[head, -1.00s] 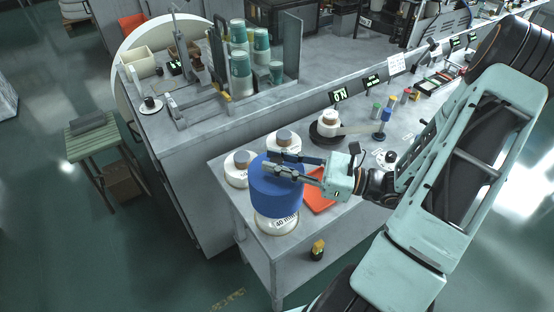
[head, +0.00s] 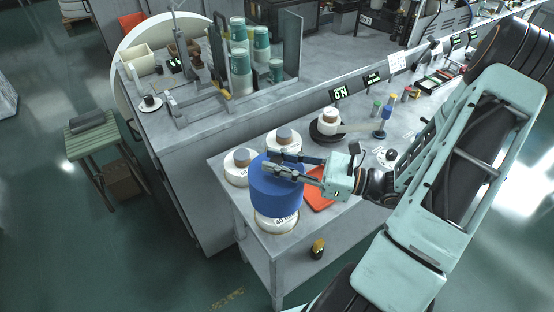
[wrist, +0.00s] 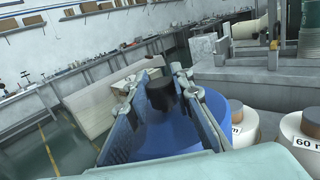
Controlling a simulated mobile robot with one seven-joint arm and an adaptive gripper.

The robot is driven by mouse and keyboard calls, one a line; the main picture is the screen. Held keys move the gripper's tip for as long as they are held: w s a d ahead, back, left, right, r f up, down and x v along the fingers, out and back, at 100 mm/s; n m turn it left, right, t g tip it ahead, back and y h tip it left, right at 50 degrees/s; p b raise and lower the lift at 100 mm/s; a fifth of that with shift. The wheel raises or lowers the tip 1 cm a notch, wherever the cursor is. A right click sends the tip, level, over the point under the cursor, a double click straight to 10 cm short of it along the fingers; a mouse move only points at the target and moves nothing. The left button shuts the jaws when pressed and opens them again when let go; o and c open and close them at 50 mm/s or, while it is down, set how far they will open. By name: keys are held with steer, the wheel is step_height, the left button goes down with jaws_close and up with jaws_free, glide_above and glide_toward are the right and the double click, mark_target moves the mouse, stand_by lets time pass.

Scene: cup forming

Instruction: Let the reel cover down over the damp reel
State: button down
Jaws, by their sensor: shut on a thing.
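My gripper (head: 268,165) is shut on the dark knob (wrist: 160,95) on top of the blue reel cover (head: 276,190). The cover also shows in the wrist view (wrist: 165,138), below and around the fingers. In the head view the cover sits over the damp reel (head: 270,225) at the front corner of the bench. Only the reel's cream lower part and part of its white label show beneath the cover's edge; its upper part is hidden. The cover looks roughly upright. I cannot tell whether it rests on anything.
Two white reels with brownish cores (head: 236,172) (head: 283,148) stand close behind the cover. An orange-red tray (head: 318,203) lies to its right, under my gripper. A reel in a black dish (head: 327,130) and a small display (head: 339,94) are farther back.

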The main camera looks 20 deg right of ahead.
steer(key=shift+f+b, duration=3.5)
steer(key=shift+f, duration=1.35)
stand_by(0.5)
steer(key=c, duration=1.6)
jaws_free()
steer(key=shift+o, duration=0.5)
steer(key=o, duration=0.4)
steer(key=shift+c, duration=0.2)
steer(key=shift+r, duration=0.1)
steer(key=shift+r+p, duration=3.5)
steer(key=shift+r, duration=0.5)
